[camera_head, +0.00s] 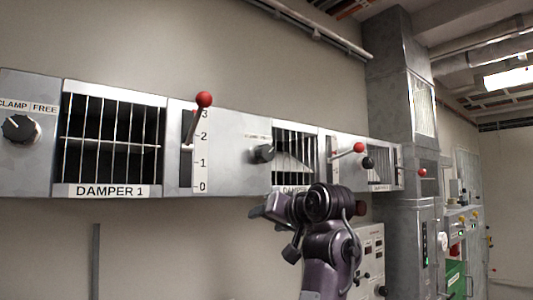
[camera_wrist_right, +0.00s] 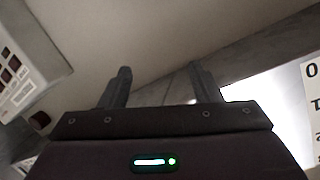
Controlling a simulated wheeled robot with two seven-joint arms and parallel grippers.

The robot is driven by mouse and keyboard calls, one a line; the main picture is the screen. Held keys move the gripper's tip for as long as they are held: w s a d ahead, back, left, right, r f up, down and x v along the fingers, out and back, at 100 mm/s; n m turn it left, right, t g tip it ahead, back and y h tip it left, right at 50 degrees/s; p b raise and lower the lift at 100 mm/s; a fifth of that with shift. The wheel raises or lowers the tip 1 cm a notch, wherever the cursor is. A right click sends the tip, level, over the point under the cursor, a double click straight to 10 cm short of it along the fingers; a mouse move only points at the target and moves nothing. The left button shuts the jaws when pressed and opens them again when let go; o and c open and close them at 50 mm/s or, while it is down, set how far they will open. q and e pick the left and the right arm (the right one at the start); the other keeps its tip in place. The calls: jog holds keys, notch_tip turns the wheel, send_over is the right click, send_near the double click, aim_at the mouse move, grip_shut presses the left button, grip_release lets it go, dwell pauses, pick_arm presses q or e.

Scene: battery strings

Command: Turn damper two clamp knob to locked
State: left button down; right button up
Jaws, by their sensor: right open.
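The damper two clamp knob (camera_head: 264,154) is black and sits on the grey panel left of the damper two grille (camera_head: 294,150), in the head view. The small lettering above the knob is too small to read, and I cannot tell its setting for certain. My right gripper (camera_head: 266,210) is below the knob and the grille, apart from both, and hides part of the damper two label. In the right wrist view, the two fingers of the right gripper (camera_wrist_right: 160,84) are spread with nothing between them. The knob is not recognisable there. My left gripper is not in view.
The damper 1 lever (camera_head: 204,99) has a red ball and stands near 3. Its clamp knob (camera_head: 20,129) is at the far left. A second red-ball lever (camera_head: 359,147) sticks out right of damper two. A metal duct (camera_head: 400,110) stands beyond. The wall below damper 1 is mostly clear.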

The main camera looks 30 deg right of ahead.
aim_at(269, 153)
jog(key=s+r+t+y, duration=0.1)
jog(key=s+r, duration=0.2)
jog(key=r, duration=0.5)
jog(key=s+r+t+y, duration=0.1)
jog(key=s+r+t, duration=0.1)
jog(key=s+r, duration=0.35)
jog(key=w+p, duration=0.2)
jog(key=w, duration=0.1)
jog(key=w+r+p, duration=0.1)
jog(key=w, duration=0.2)
jog(key=w+p, duration=0.2)
jog(key=w, duration=0.1)
jog(key=shift+w+r+p, duration=0.3)
jog(key=shift+r, duration=0.1)
jog(key=shift+f, duration=0.1)
jog(key=c, duration=1)
